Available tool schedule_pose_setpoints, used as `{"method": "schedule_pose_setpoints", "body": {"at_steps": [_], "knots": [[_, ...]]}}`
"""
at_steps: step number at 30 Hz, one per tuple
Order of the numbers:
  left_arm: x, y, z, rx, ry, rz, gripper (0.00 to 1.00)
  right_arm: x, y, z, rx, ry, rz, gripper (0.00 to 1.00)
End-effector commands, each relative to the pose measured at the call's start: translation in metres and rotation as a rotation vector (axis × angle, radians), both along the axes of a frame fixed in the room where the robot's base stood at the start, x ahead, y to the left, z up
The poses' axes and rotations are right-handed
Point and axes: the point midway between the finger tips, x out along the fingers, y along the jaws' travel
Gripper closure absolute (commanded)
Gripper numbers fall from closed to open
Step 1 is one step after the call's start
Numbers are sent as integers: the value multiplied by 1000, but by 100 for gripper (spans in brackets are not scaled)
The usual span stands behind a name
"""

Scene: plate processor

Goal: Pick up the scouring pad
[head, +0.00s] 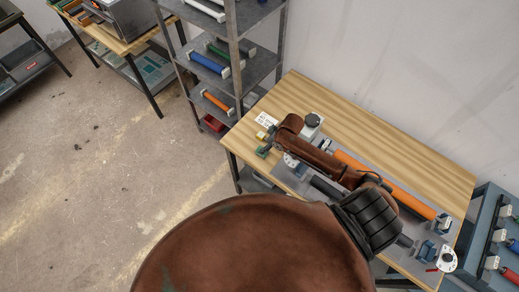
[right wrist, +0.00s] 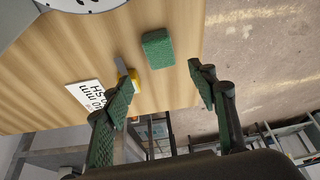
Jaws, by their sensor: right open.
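The scouring pad is a small green block (right wrist: 158,49) lying on the wooden table near its edge in the right wrist view. It also shows as a small green patch (head: 263,152) at the table's left edge in the head view. My right gripper (right wrist: 160,82) is open and empty, its green-padded fingers spread apart. The pad appears beyond the fingertips, between their lines, and is not touched. In the head view my right arm reaches over the table and mostly hides the gripper. My left gripper is not in view.
A yellow-ended tool (right wrist: 130,79) and a white printed label (right wrist: 88,97) lie left of the pad on the table (right wrist: 65,50). An orange cylinder (head: 385,185) lies along the table. A metal shelf rack (head: 235,60) stands close behind the table's left end.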

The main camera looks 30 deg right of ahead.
Motion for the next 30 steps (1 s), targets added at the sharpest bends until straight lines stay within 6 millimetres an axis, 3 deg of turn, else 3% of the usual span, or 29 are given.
{"method": "schedule_pose_setpoints", "body": {"at_steps": [9, 18, 26, 30], "knots": [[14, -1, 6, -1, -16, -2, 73, 6, 4, -31, -2, 9, -8, 47], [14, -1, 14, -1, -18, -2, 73, 16, 13, -68, -3, 5, -4, 47], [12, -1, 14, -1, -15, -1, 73, 17, 13, -72, -4, 6, -3, 47], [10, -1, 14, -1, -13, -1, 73, 17, 13, -72, -4, 6, -3, 55]]}}
